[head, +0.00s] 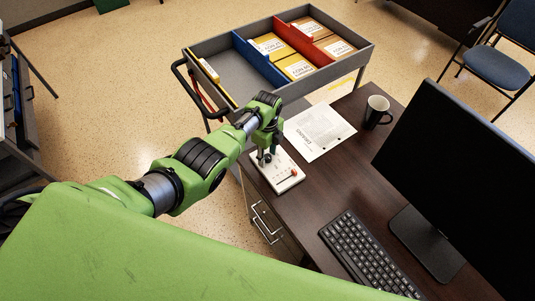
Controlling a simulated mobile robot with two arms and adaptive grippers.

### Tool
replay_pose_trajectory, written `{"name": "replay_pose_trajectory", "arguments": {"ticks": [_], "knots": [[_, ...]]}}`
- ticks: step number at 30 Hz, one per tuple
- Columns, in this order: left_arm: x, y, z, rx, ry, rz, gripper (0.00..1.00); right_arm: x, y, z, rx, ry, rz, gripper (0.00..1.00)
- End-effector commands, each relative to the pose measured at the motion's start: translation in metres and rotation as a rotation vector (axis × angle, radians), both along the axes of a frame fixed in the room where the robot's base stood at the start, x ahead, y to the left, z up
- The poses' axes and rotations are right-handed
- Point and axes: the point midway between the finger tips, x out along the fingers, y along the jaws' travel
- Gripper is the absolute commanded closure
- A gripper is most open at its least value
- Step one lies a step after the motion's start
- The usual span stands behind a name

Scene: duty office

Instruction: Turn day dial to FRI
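A small white panel (281,183) lies on the dark desk near its left edge. It has a red pointer-like part (293,173) at its right and small dark marks. Its lettering is too small to read, so I cannot tell which day is set. My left gripper (264,160) points down over the upper left part of the panel. Its fingers hide what is under them, and I cannot tell whether they touch or grip a dial there. My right gripper is not in view.
A printed sheet (318,130) lies behind the panel, with a black mug (377,112) to its right. A keyboard (365,258) and monitor (460,170) fill the right side. A grey cart (222,75) with folders stands behind the desk.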

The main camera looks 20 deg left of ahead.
Motion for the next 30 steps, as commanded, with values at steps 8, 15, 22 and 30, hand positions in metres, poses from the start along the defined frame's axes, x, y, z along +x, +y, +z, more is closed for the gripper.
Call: {"name": "replay_pose_trajectory", "arguments": {"ticks": [8,15,22,30], "knots": [[0.001,0.000,0.001,-0.001,-0.002,0.001,0.62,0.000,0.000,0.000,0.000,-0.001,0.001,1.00],[0.002,0.001,0.014,0.000,-0.004,0.003,0.62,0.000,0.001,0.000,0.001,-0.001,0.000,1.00],[0.002,0.000,0.048,0.000,-0.006,0.001,0.62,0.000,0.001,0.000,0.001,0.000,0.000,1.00],[0.002,0.000,0.096,0.001,-0.004,0.000,0.62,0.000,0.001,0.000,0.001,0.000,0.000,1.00]]}}
